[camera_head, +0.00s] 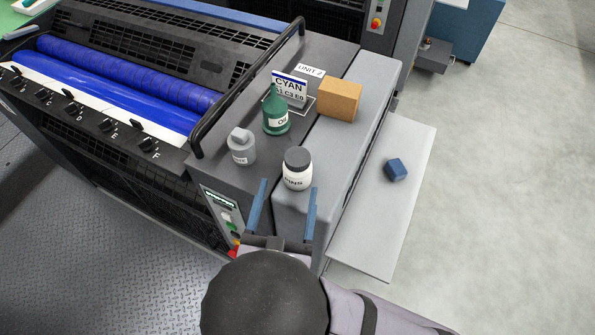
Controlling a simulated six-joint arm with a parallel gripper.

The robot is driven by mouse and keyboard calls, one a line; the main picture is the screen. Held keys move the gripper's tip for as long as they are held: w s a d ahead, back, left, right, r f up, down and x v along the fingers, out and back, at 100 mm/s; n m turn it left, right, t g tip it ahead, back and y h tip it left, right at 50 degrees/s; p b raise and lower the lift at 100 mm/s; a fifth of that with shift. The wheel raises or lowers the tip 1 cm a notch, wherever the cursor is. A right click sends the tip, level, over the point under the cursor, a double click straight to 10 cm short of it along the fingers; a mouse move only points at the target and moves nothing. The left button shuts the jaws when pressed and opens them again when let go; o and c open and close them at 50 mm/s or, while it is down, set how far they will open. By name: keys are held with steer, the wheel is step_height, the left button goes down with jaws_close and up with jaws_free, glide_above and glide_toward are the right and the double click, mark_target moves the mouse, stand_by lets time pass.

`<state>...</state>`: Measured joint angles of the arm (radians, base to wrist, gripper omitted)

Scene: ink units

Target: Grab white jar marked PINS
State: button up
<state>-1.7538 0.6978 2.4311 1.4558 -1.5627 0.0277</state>
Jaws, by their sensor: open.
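The white jar marked PINS (297,178) stands upright with a dark grey lid. It sits on the machine's grey top (272,152), near its front edge. My gripper (288,183) has two blue fingers spread wide apart. The jar appears at the far end of the gap between the fingertips, nearer the right one. I cannot tell whether the fingers reach around it or stop short of it. Nothing is held.
A grey container (241,149) stands left of the jar and a green bottle (276,115) behind it. An orange-brown box (339,100) and a CYAN card (290,88) stand farther back. A black rail (244,92) runs along the left.

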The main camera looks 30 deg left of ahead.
mark_target(295, 181)
steer(key=shift+w+d+f, duration=0.1)
steer(key=shift+d+f, duration=0.1)
steer(key=shift+f, duration=0.15)
steer(key=shift+w+a+r+p, duration=0.15)
steer(key=shift+w+p, duration=0.25)
steer(key=shift+w, duration=0.25)
steer(key=shift+w+a, duration=0.15)
steer(key=shift+w, duration=0.25)
steer(key=shift+w+p, duration=0.45)
steer(key=shift+p, duration=0.1)
steer(key=p+x, duration=0.1)
steer(key=x, duration=0.2)
steer(key=shift+p, duration=0.4)
steer(key=shift+w+a, duration=0.1)
steer(key=shift+w, duration=0.55)
steer(key=c, duration=1.2)
